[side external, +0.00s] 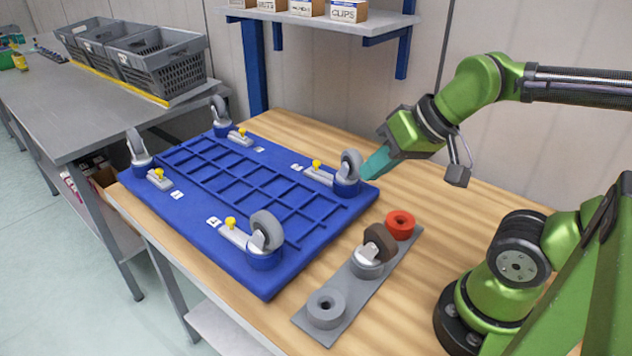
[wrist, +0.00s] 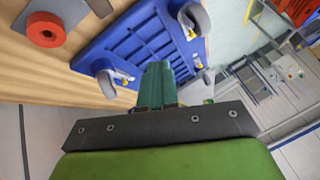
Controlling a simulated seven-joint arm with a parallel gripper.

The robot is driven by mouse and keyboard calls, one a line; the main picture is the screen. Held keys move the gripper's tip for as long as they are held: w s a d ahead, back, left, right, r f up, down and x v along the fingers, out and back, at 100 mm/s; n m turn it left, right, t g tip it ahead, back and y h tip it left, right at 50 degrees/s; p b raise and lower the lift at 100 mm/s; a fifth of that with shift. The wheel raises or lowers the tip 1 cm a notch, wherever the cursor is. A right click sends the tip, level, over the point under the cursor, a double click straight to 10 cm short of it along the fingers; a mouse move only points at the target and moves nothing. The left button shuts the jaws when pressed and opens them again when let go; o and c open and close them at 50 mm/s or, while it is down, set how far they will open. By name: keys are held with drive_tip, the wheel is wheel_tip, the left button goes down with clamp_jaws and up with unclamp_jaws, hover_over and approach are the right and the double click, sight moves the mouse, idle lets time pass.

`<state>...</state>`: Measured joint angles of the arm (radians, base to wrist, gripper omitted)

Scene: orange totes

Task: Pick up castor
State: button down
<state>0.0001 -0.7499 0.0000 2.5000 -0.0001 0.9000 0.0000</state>
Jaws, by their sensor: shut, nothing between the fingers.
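Several grey castors stand in the corner sockets of a blue base plate (side external: 222,262). One castor (side external: 267,232) is at the plate's front corner and one (side external: 348,170) at its right corner. A brown-wheeled castor (side external: 378,243) sits on the middle of a grey strip holder (side external: 352,290), between a red ring (side external: 401,223) and an empty grey ring (side external: 327,307). My gripper (side external: 374,166), with teal fingers, is shut and empty, just right of the right-corner castor; whether they touch is unclear. The fingers (wrist: 157,80) also show shut in the wrist view, partly covering the plate.
Yellow-knobbed latches (side external: 230,224) stand beside the castors. A metal bench (side external: 75,110) with grey crates (side external: 160,62) is at the left. A shelf with small boxes (side external: 349,12) hangs behind.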

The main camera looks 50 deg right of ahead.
sight(376, 241)
idle(0.4)
drive_tip(key=c, duration=0.6)
unclamp_jaws()
drive_tip(key=f+g, duration=0.2)
drive_tip(key=f, duration=0.4)
drive_tip(key=d+f+n+g+h, duration=0.1)
drive_tip(key=f+g, duration=0.1)
drive_tip(key=f, duration=0.4)
drive_tip(key=d+f+n+g+h, duration=0.1)
drive_tip(key=f+g, duration=0.2)
drive_tip(key=f, duration=0.2)
drive_tip(key=shift+s+f, duration=0.4)
